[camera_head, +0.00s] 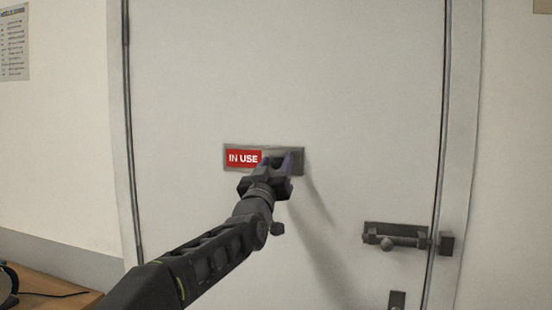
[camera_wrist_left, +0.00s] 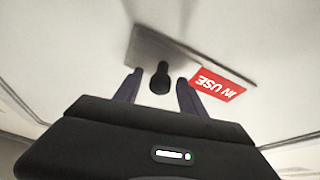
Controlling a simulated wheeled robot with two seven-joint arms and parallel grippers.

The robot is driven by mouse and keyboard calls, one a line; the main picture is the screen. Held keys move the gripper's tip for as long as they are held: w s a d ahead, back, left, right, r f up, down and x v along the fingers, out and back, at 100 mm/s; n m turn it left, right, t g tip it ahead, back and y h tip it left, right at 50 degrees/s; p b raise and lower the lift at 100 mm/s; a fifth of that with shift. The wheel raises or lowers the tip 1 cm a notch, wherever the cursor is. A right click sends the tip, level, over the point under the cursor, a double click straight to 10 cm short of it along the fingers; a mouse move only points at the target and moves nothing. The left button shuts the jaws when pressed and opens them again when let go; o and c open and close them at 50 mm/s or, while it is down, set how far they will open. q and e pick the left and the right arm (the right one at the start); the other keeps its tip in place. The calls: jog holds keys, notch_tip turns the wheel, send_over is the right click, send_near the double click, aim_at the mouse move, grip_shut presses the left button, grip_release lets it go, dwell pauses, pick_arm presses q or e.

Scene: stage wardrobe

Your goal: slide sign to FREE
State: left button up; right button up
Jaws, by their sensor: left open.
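The sliding sign (camera_head: 229,148) is a grey plate on the white door, with a red "IN USE" panel (camera_head: 242,158) showing at its left end. My left gripper (camera_head: 278,160) is at the right part of the sign, and its arm covers some of the plate's lower edge. In the left wrist view the grey plate (camera_wrist_left: 150,45) carries a dark knob (camera_wrist_left: 160,78), and the red panel shows at right. The left gripper's fingers (camera_wrist_left: 158,88) are open, one on each side of the knob. Whether they touch it I cannot tell. My right gripper is not in view.
The white door (camera_head: 350,90) is shut. A dark sliding bolt (camera_head: 395,237) is at its lower right, with a small plate (camera_head: 397,300) below. A wooden table (camera_head: 50,290) stands at the lower left. A notice (camera_head: 14,42) hangs on the left wall.

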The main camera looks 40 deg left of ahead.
pick_arm(q)
grip_shut()
dwell(0.6)
dwell(0.9)
